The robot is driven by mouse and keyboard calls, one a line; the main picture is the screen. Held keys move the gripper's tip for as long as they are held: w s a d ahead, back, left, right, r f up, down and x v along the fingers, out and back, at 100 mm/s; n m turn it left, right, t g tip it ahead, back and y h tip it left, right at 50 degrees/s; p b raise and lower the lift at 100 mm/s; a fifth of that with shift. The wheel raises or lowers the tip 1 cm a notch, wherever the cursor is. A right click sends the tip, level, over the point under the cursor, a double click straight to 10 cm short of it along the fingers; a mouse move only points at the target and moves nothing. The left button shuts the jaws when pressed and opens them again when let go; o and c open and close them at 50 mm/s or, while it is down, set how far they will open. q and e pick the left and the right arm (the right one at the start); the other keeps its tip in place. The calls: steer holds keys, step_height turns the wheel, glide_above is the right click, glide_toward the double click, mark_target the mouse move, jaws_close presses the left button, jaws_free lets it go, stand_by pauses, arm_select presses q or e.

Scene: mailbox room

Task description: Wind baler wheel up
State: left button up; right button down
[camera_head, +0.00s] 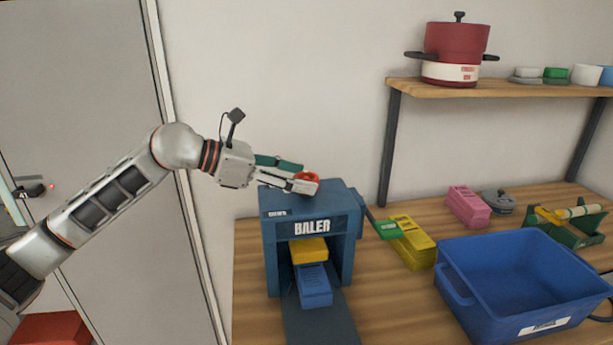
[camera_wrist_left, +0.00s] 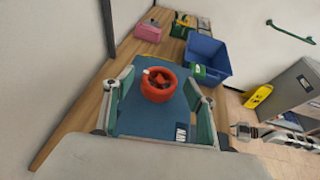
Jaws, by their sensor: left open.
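The blue baler (camera_head: 281,227) stands on the wooden table, with its front opening facing me. A red-orange wheel (camera_head: 311,177) sits on top of it. In the left wrist view the round wheel (camera_wrist_left: 158,92) has a star-shaped hub and a small light knob on its rim. My left gripper (camera_head: 303,177) is open at the wheel, its fingers on either side of it, with gaps visible in the wrist view. A yellow block (camera_head: 309,250) lies above a blue block (camera_head: 314,287) in the baler's opening.
A green-ended lever (camera_head: 389,230) sticks out at the baler's right, near a yellow block (camera_head: 414,247). A blue bin (camera_head: 520,268) stands further right. A pink block (camera_head: 467,206) lies behind. A shelf (camera_head: 500,88) with a red pot (camera_head: 455,52) hangs above.

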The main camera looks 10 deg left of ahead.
arm_select(q)
steer(key=shift+x, duration=1.05)
steer(key=c, duration=1.1)
steer(key=shift+c, duration=0.2)
